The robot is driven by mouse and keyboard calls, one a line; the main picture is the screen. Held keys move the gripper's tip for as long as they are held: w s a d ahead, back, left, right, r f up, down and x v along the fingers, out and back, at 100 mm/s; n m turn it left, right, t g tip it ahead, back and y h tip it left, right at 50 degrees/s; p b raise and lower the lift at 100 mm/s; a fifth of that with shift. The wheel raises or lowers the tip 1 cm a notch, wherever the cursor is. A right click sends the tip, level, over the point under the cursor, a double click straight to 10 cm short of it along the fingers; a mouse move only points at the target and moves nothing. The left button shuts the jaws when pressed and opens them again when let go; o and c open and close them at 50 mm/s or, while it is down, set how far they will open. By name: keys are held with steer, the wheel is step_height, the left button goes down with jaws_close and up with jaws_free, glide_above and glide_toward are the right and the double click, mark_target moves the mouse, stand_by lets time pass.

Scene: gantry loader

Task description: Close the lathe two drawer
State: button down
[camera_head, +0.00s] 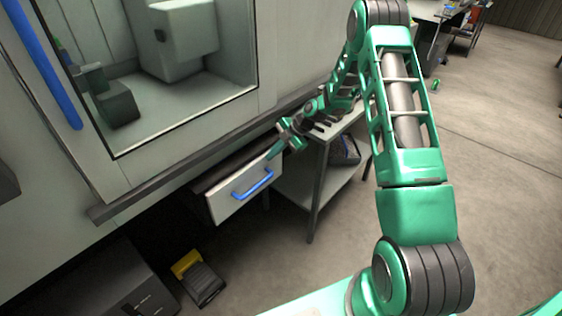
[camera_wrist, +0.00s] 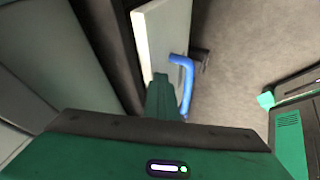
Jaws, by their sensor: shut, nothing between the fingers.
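The drawer (camera_head: 235,195) has a pale front and a blue bar handle (camera_head: 253,184). It sits under the lathe's lower ledge and stands partly pulled out, with a dark gap behind its front. My gripper (camera_head: 274,152) is at the upper right edge of the drawer front, with the fingers together and empty. In the wrist view the shut fingers (camera_wrist: 162,97) overlap the drawer front (camera_wrist: 162,38) beside the blue handle (camera_wrist: 184,85). I cannot tell whether they touch it.
A grey side table (camera_head: 318,165) with a lower shelf stands just right of the drawer. The lathe's window (camera_head: 170,85) and blue door bar (camera_head: 45,65) are above. A yellow and black pedal (camera_head: 198,277) lies on the floor below. Open floor (camera_head: 500,150) is at the right.

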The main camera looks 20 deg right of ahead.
steer(key=shift+w+a+r, duration=0.1)
steer(key=shift+w+a, duration=0.25)
steer(key=shift+w, duration=0.35)
steer(key=shift+w+a, duration=0.1)
